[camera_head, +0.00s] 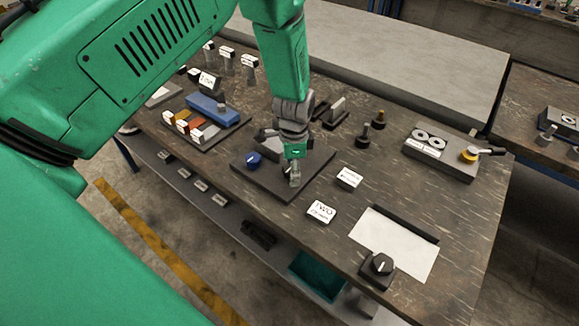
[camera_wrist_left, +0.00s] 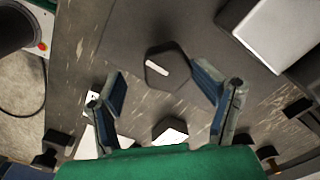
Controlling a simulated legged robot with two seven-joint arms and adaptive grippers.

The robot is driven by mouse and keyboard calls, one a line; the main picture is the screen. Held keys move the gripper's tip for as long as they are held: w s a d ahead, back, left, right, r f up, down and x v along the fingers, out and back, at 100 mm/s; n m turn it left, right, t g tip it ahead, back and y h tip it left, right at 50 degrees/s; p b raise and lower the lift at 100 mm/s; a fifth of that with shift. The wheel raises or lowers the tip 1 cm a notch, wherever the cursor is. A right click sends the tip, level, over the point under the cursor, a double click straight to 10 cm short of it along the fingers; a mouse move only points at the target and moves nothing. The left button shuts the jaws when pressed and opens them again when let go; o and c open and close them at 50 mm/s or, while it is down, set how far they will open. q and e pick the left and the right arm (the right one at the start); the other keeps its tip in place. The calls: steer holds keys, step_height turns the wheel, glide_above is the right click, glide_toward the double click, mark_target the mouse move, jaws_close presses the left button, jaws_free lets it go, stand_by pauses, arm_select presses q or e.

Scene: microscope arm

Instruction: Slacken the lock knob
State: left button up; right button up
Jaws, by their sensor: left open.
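A dark many-sided knob (camera_wrist_left: 166,68) with a white line on top shows in the left wrist view, on a dark surface ahead of the fingers. My left gripper (camera_head: 294,178) points down over a dark base plate (camera_head: 290,192) in the head view. In the left wrist view its two fingers (camera_wrist_left: 165,95) are wide apart with nothing between the tips. The knob stands beyond the fingertips, roughly midway between their lines, apart from both. In the head view the gripper hides most of what is under it. My right gripper is not in view.
A white-labelled block (camera_head: 321,212) and a small card (camera_head: 349,178) lie right of the plate. A white sheet (camera_head: 395,245) and another dark knob block (camera_head: 378,267) are near the front edge. A tray with a blue block (camera_head: 207,108) is at left. A grey fixture (camera_head: 440,155) stands at right.

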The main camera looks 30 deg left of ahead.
arm_select(q)
steer(key=shift+w+d+f, duration=0.15)
steer(key=shift+w+d, duration=0.1)
steer(key=shift+d, duration=0.5)
steer(key=shift+a, duration=0.2)
steer(key=a, duration=0.3)
steer(key=shift+s+f, duration=0.15)
steer(key=shift+f, duration=0.05)
steer(key=c, duration=1.1)
steer(key=shift+a, duration=0.15)
steer(key=shift+w+d+r, duration=0.1)
steer(key=shift+d+r, duration=0.05)
steer(key=shift+d, duration=0.25)
steer(key=shift+w+d+r, duration=0.1)
steer(key=shift+d, duration=0.3)
steer(key=shift+c, duration=0.3)
steer(key=shift+w+a, duration=0.1)
steer(key=shift+a, duration=0.2)
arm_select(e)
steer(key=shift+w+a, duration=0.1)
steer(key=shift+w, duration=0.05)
